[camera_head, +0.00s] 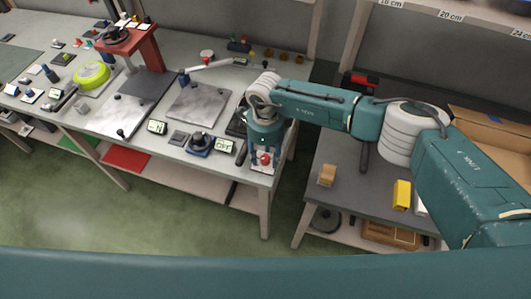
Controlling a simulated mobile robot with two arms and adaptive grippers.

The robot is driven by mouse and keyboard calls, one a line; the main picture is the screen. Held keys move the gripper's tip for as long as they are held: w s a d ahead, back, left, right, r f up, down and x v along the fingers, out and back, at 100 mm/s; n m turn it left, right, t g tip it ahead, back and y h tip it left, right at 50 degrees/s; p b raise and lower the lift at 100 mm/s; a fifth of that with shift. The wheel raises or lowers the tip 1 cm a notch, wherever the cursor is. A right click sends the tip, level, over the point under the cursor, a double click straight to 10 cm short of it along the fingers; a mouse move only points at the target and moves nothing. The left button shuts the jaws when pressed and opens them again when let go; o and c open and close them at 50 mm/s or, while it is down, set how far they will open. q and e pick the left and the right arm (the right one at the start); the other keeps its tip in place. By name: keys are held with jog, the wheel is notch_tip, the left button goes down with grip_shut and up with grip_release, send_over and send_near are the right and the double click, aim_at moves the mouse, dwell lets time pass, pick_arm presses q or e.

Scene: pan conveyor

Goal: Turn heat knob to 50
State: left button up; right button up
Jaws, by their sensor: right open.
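A dark round knob on a blue base (199,143) sits at the front edge of the grey workbench. It looks like the heat knob, but its setting is too small to read. A small display (225,146) stands just right of it, with text I cannot read clearly. My right gripper (264,166) points down at the bench's right front corner, right of the knob and apart from it. It is open, around or just behind a small red ball-shaped part (265,158); I cannot tell whether they touch. My left gripper is out of view.
A red stand (144,47) and a lime-green ring (91,75) are farther left. A second table at right holds a wooden block (327,175) and a yellow block (401,194).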

jog(key=shift+c, duration=0.3)
grip_shut()
